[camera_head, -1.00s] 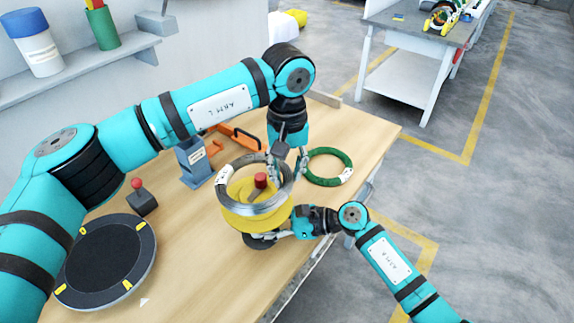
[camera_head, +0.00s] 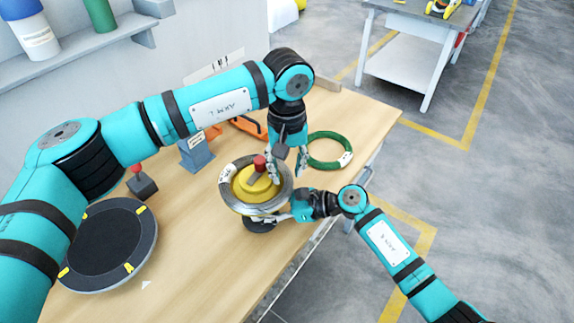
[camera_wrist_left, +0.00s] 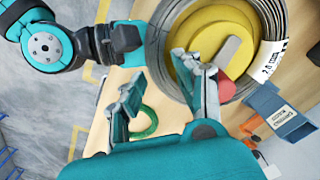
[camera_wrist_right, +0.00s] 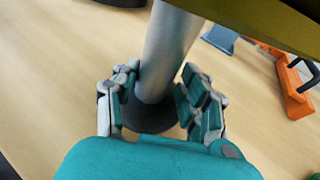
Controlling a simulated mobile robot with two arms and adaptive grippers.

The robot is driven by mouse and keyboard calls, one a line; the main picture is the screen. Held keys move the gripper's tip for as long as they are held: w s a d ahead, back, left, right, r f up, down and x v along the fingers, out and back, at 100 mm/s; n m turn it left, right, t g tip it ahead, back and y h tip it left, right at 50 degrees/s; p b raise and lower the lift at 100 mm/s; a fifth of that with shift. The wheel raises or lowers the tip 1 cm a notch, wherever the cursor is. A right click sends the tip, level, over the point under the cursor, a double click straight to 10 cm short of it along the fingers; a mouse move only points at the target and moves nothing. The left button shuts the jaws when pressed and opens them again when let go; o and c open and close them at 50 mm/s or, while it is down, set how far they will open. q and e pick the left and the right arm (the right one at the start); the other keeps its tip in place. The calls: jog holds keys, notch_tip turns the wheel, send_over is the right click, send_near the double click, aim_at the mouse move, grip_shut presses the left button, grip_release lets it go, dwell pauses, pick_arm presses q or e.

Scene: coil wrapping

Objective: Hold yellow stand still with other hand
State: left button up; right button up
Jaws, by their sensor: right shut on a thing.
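The yellow stand (camera_head: 256,189) has a red knob (camera_head: 259,163) on top, a metal post (camera_wrist_right: 169,45) and a dark round base (camera_wrist_right: 150,117). A grey wire coil (camera_head: 239,206) with a white label lies around the yellow top; it also shows in the left wrist view (camera_wrist_left: 158,50). My right gripper (camera_wrist_right: 160,82) is shut on the post, below the yellow top. My left gripper (camera_head: 287,172) is open and empty above the coil's right side; its spread fingers show in the left wrist view (camera_wrist_left: 160,90).
A green coil (camera_head: 329,151) lies on the wooden table (camera_head: 190,230) to the right. A blue-grey holder (camera_head: 196,153) and an orange tool (camera_head: 247,126) are behind. A dark round platform (camera_head: 105,248) and a red-knobbed box (camera_head: 140,184) are at left.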

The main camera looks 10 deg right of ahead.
pick_arm(q)
jog(key=shift+o, duration=1.4)
pick_arm(e)
jog(key=shift+s+d+f, duration=0.15)
jog(key=shift+s+f, duration=0.05)
jog(key=shift+f, duration=0.35)
pick_arm(q)
jog(key=shift+f, duration=0.1)
notch_tip(320, 180, up, 12)
jog(key=shift+s+d, duration=0.1)
pick_arm(e)
jog(key=o, duration=0.9)
jog(key=shift+o, duration=0.2)
jog(key=shift+r, duration=0.1)
jog(key=shift+w, duration=0.1)
jog(key=v, duration=1.1)
jog(key=shift+d+r, duration=0.2)
jog(key=shift+r, duration=0.2)
jog(key=shift+d, duration=0.15)
